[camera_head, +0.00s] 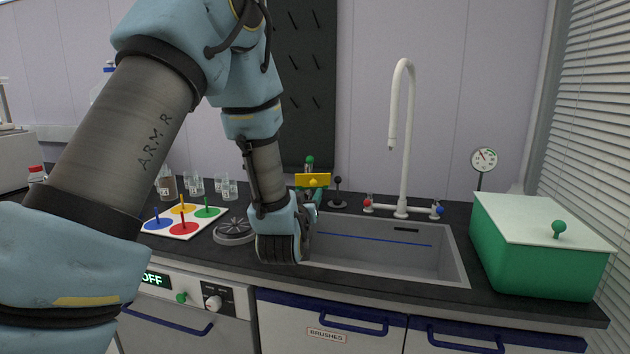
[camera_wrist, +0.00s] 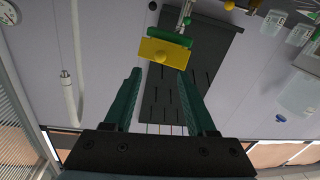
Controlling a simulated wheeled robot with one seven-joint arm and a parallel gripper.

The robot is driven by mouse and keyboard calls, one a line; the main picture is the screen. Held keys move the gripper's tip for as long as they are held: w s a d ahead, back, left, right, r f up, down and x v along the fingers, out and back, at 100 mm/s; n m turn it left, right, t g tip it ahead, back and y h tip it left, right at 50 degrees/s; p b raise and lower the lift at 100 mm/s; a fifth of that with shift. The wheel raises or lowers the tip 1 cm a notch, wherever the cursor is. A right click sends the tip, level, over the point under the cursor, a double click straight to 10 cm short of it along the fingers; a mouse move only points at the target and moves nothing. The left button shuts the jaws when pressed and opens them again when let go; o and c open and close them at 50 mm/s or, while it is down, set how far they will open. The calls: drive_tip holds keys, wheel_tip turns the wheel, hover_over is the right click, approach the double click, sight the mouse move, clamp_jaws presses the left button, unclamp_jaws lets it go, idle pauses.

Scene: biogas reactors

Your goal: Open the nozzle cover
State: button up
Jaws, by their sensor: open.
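A yellow plate with a small round knob (camera_head: 313,181), which looks like the nozzle cover, stands at the back of the counter near the sink's left end. A green ball (camera_head: 310,160) shows above it. In the wrist view the yellow plate (camera_wrist: 165,52) lies just beyond my fingertips, roughly centred between them, with a green bar (camera_wrist: 170,37) along one edge. My gripper (camera_wrist: 160,75) is open and empty, its two green fingers apart. In the head view my wrist hides most of my gripper (camera_head: 309,208) and the lower part of the cover's mount.
A sink (camera_head: 385,245) with a tall white faucet (camera_head: 402,140) lies to the right. A black lever (camera_head: 337,193) stands close beside the plate. A green box (camera_head: 535,250) is at the far right. Glass beakers (camera_head: 229,188) and a peg board (camera_head: 183,217) sit left.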

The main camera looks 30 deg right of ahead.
sight(313, 184)
drive_tip(key=p+x, duration=0.2)
drive_tip(key=x, duration=0.5)
drive_tip(key=shift+w+d, duration=0.1)
drive_tip(key=shift+w, duration=0.1)
drive_tip(key=shift+c, duration=0.2)
clamp_jaws()
drive_tip(key=shift+r, duration=0.1)
